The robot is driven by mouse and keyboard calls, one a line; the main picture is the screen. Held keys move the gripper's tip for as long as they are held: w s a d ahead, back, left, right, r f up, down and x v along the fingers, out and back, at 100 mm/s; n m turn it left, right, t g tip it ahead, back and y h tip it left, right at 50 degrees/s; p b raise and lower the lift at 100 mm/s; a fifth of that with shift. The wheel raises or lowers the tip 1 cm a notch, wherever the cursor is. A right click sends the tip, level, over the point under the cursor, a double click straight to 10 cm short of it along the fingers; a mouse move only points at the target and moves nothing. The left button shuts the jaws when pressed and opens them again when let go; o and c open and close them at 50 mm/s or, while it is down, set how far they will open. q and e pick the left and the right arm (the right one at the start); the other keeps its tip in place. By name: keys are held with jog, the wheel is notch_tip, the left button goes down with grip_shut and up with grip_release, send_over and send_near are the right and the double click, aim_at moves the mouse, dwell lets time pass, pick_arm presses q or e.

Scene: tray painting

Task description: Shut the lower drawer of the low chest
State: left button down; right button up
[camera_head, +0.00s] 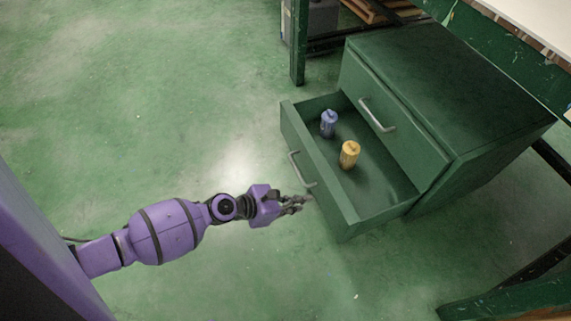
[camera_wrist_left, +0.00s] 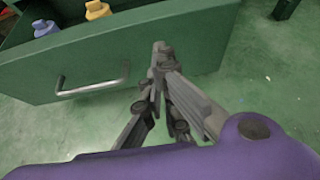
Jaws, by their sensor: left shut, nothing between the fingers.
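The low chest (camera_head: 480,105) is dark green and stands at the right in the head view. Its lower drawer (camera_head: 385,195) is pulled well out, with a silver bar handle (camera_head: 301,169) on its front. The upper drawer (camera_head: 392,120) is shut. In the left wrist view the lower drawer's front (camera_wrist_left: 180,45) and handle (camera_wrist_left: 92,83) show close up. My left gripper (camera_head: 306,199) is shut and empty, close to the drawer front, beside the handle's lower end. Whether it touches the front I cannot tell. My right gripper is not in view.
A blue bottle (camera_head: 328,124) and a yellow bottle (camera_head: 349,156) stand inside the open drawer. A green table leg (camera_head: 298,45) stands behind the chest's left side. The green floor left of the drawer is clear.

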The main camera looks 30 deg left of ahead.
aim_at(327, 196)
pick_arm(q)
jog(key=w+d, duration=0.2)
jog(key=w, duration=0.1)
jog(key=shift+w+d+f, duration=0.3)
jog(key=shift+w+d, duration=0.05)
jog(key=shift+d, duration=0.05)
jog(key=shift+w+d, duration=0.1)
jog(key=shift+w, duration=0.05)
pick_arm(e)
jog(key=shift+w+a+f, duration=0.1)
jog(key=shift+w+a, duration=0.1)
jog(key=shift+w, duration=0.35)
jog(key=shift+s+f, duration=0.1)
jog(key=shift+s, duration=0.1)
